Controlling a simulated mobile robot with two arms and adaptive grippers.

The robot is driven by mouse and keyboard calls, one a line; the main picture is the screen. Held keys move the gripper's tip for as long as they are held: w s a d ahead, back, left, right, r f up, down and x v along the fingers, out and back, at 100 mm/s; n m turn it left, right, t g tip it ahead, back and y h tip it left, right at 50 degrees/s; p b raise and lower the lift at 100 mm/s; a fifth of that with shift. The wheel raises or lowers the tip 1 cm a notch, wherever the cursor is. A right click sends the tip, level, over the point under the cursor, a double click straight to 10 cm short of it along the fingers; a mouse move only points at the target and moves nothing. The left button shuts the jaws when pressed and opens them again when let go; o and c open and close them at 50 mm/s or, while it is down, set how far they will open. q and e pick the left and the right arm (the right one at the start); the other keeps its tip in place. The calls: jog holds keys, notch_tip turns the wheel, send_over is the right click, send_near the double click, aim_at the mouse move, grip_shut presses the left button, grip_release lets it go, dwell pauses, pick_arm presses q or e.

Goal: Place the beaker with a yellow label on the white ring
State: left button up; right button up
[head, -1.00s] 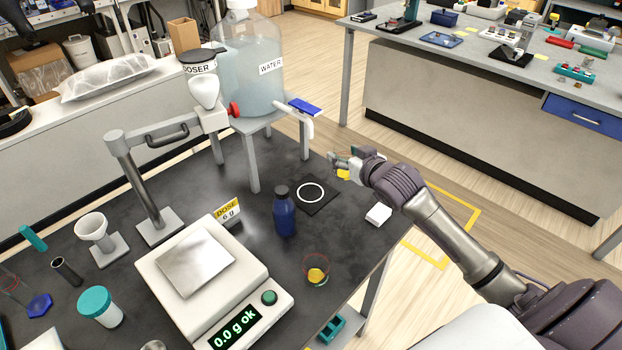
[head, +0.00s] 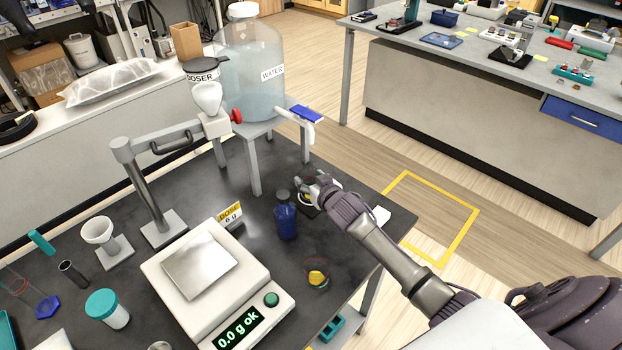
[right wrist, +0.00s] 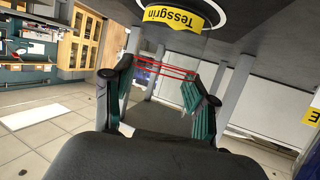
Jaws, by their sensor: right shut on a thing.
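My right gripper (head: 312,188) is over the black pad in the head view, just right of the blue bottle. It is shut on a clear beaker with thin red bands, which show between the teal finger pads (right wrist: 168,92) in the right wrist view. The beaker's yellow label (right wrist: 172,15) reads upside down there. The white ring (right wrist: 227,12) shows behind the label. In the head view my gripper and arm hide most of the beaker and part of the ring. I cannot tell whether the beaker touches the pad. My left gripper is not in view.
The blue bottle (head: 286,218) stands close left of my gripper. A small red-rimmed vessel (head: 317,275) stands nearer the front. The scale (head: 170,262), dose sign (head: 229,214) and water tank (head: 250,85) on its stand are to the left. The table's right edge is near.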

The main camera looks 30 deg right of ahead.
jog(key=shift+f, duration=0.1)
jog(key=o, duration=1.2)
jog(key=shift+c, duration=0.2)
jog(key=shift+s, duration=0.25)
jog(key=b+v, duration=0.1)
jog(key=v, duration=1)
jog(key=shift+s+r, duration=0.25)
jog(key=shift+r, duration=0.1)
